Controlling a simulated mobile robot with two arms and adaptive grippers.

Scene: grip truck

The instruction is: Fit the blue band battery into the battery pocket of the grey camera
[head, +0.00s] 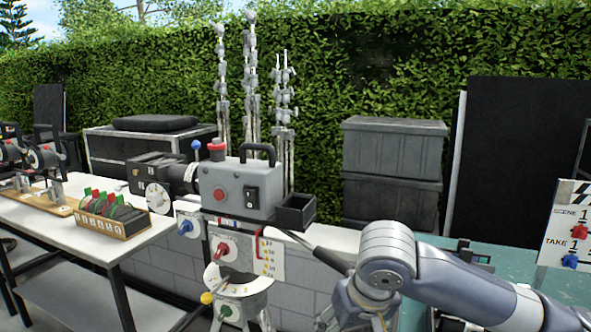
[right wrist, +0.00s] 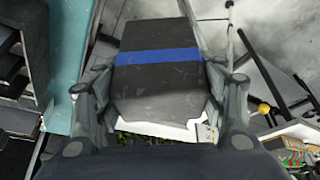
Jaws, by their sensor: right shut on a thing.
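The blue band battery (right wrist: 160,88), a dark grey block with a blue stripe across it, fills the middle of the right wrist view. My right gripper (right wrist: 160,70) is shut on it, one finger along each side. In the head view my right arm comes in from the right; I cannot clearly make out the battery there. The grey camera (head: 236,190) stands on a tripod at the centre of the head view. A black open-topped box (head: 296,211), which looks like the battery pocket, is on its right side. The pocket's inside is mostly hidden. My left gripper is not in view.
A white table (head: 60,207) at left carries a wooden rack (head: 115,222) with coloured parts. A teal table (head: 545,285) lies behind my right arm; it also shows in the wrist view (right wrist: 66,60). A slate board (head: 565,228) stands at far right. Grey crates (head: 393,155) stand behind.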

